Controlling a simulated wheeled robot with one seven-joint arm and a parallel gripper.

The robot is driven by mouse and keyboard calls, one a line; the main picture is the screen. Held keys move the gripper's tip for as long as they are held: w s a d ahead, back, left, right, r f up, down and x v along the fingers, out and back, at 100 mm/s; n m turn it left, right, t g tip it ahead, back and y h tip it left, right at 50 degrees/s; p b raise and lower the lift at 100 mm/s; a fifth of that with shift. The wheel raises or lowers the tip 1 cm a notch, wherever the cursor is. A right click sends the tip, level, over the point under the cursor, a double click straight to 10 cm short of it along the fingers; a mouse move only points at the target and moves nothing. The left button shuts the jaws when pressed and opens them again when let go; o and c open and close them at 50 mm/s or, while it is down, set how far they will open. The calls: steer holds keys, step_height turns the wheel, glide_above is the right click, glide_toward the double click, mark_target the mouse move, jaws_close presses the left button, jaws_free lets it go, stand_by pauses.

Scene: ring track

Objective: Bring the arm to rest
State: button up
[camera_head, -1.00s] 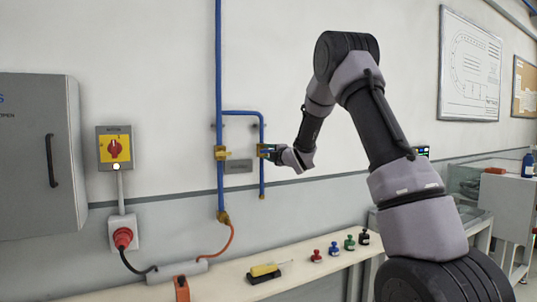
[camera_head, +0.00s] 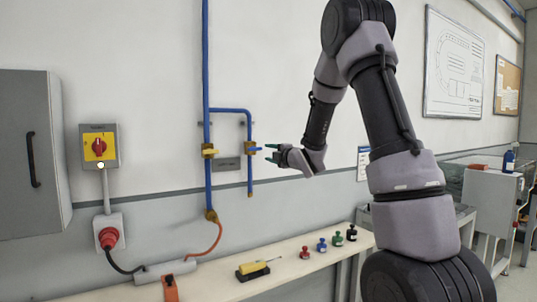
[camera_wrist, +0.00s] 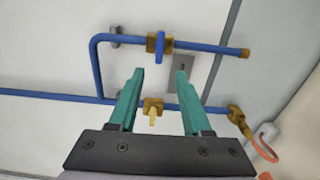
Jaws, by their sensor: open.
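My gripper (camera_head: 271,153) is open and empty, just right of the wall piping in the head view. In the wrist view its two teal fingers (camera_wrist: 159,84) stand apart with nothing between the tips. My arm is raised and bent, reaching toward the wall. A brass valve with a blue handle (camera_head: 251,148) sits on the short pipe branch close to the fingertips, apart from them. It also shows in the wrist view (camera_wrist: 160,44). A second brass valve with a yellow handle (camera_head: 208,151) is on the long blue pipe (camera_head: 206,80).
Below is a shelf (camera_head: 215,287) with a yellow-handled tool (camera_head: 252,268) and several small coloured knobbed pieces (camera_head: 322,245). A red rotary switch (camera_head: 99,147) and a grey cabinet (camera_head: 33,150) are on the left. A bench (camera_head: 490,195) stands at the right.

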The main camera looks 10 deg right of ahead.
steer(key=s+d+r+m+g+h, duration=0.2)
steer(key=s+d+r+m+h, duration=0.15)
steer(key=s+m, duration=0.45)
steer(key=s+d+r+m+g+h, duration=0.2)
steer(key=s+d+r+m, duration=0.15)
steer(key=s+m, duration=0.4)
steer(key=s+a+f+m+g, duration=0.1)
steer(key=s+m+g, duration=0.1)
steer(key=s, duration=0.6)
steer(key=s+a+f+m+g+y, duration=0.1)
steer(key=s+a+m+g, duration=0.1)
steer(key=s+m, duration=0.3)
steer(key=s+a+f+m+g+y, duration=0.1)
steer(key=s+f+m+g, duration=0.1)
steer(key=s, duration=1)
steer(key=shift+s+a+m, duration=0.15)
steer(key=shift+a+m, duration=0.2)
steer(key=shift+m, duration=0.4)
